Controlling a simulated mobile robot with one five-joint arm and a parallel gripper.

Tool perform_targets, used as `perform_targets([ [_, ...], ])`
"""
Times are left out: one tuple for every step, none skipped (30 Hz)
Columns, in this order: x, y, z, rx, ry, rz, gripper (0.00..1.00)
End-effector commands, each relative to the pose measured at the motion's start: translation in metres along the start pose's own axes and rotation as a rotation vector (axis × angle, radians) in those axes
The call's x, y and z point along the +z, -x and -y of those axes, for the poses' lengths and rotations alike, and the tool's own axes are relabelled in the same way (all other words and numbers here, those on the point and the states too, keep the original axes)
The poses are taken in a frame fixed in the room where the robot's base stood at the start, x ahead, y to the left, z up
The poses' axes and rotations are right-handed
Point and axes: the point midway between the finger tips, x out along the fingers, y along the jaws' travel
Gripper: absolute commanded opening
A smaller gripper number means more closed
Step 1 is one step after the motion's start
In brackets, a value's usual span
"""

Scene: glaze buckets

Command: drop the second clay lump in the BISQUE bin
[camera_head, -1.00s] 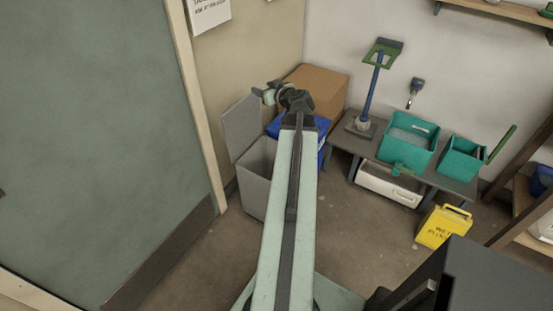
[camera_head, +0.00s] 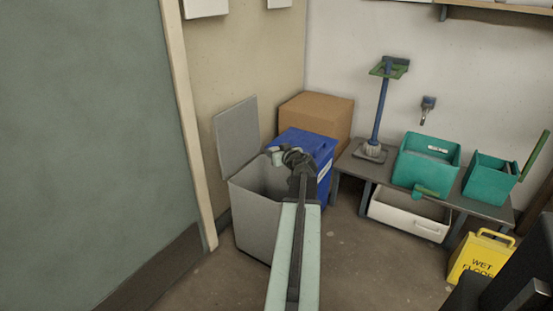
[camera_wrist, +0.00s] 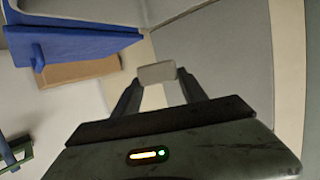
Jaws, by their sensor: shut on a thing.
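A grey bin (camera_head: 255,225) with its lid (camera_head: 237,135) swung up stands by the door frame. A blue bin (camera_head: 306,140) stands beside it, partly hidden by my arm. No BISQUE lettering is readable; the blue bin's label is too small to read. My gripper (camera_head: 274,156) is over the grey bin's open top, near the blue bin. In the wrist view my gripper (camera_wrist: 158,82) is shut on a small grey clay lump (camera_wrist: 156,73) between its fingertips. Grey surfaces (camera_wrist: 215,50) fill the upper right there, and blue bin parts (camera_wrist: 75,48) show upper left.
A cardboard box (camera_head: 318,112) stands behind the bins. A low bench (camera_head: 358,167) to the right holds teal tubs (camera_head: 428,163) and a blue-handled tool (camera_head: 380,105). A white tray (camera_head: 410,214) is under it. A yellow wet-floor sign (camera_head: 480,258) stands at the right.

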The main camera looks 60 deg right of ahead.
Motion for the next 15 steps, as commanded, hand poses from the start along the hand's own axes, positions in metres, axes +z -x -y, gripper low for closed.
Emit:
perform_targets([
  [0.000,0.000,0.000,0.000,0.000,0.000,0.07],
  [0.002,0.000,0.000,0.000,0.000,0.000,0.07],
  [0.004,-0.001,0.000,0.000,0.000,0.000,0.07],
  [0.007,-0.002,0.000,0.000,0.000,0.000,0.07],
  [0.009,-0.003,0.000,0.000,0.000,0.000,0.07],
  [0.014,-0.004,0.000,0.000,0.000,0.000,0.07],
  [0.018,-0.005,0.000,0.000,0.000,0.000,0.07],
  [0.022,-0.006,0.000,0.000,0.000,0.000,0.07],
  [0.028,-0.008,0.000,0.000,0.000,0.000,0.07],
  [0.032,-0.009,-0.001,0.000,0.000,0.000,0.07],
  [0.036,-0.011,-0.001,0.001,0.000,0.000,0.07],
  [0.042,-0.013,-0.001,0.001,0.000,0.000,0.07],
  [0.046,-0.014,-0.001,0.001,0.000,0.000,0.07],
  [0.050,-0.015,-0.001,0.001,0.000,0.000,0.07],
  [0.053,-0.016,-0.001,0.001,0.000,0.000,0.07],
])
